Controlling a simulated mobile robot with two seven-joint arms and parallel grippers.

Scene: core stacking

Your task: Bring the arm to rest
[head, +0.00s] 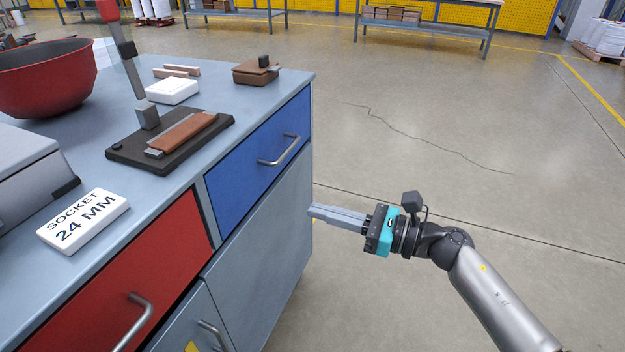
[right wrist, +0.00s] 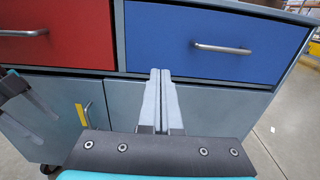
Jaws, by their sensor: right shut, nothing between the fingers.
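My right gripper (head: 312,212) is shut and empty. It hangs in the air beside the workbench, in front of the grey panel below the blue drawer (head: 262,150). Its arm comes in from the lower right. In the right wrist view the two grey fingers (right wrist: 160,74) lie side by side and point at the bench front, apart from it as far as I can see. My left gripper is not in the head view. Grey and dark parts at the left edge of the right wrist view look like part of my left gripper, but its jaws are unclear.
The workbench (head: 215,100) holds a red bowl (head: 45,80), a white SOCKET 24 MM block (head: 82,222), a dark board with a brown bar (head: 182,132), a white box (head: 172,91) and a brown block. A red drawer (head: 150,265) is shut. Floor to the right is clear.

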